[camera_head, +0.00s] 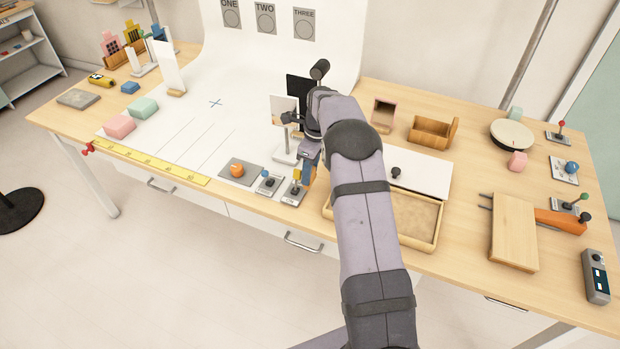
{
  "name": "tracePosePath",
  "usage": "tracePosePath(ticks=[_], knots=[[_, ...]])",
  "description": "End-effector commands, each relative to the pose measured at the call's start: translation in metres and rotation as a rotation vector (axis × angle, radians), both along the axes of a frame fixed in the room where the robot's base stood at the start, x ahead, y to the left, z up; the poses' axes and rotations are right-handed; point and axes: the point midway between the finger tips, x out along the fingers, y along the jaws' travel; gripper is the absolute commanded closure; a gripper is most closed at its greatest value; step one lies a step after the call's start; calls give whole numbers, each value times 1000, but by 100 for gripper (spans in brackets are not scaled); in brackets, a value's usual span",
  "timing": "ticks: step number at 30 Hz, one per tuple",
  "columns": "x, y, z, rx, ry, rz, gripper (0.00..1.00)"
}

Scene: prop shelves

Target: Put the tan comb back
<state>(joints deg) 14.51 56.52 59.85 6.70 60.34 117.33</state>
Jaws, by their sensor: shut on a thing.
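My gripper (308,168) points down near the middle of the table, just behind the front row of small lever boxes. My own forearm partly covers it. It is shut on a small orange-tan thing, of which only a sliver shows at the fingertips. I cannot tell from this view whether this is the tan comb. No comb shape shows clearly elsewhere on the table.
Close by stand a mirror-like panel on a stand (284,150), lever boxes (268,184) and a grey pad (236,180) with an orange object. A shallow tray (425,245) and wooden board (514,230) lie right. The white sheet (200,135) has free room left.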

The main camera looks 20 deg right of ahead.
Motion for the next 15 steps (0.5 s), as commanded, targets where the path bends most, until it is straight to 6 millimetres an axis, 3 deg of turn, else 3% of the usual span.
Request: tracePosePath(ticks=[5, 15], knots=[[-1, 0, -6, 1, 2, 0, 91], [-1, 0, -38, 1, 1, 1, 91]])
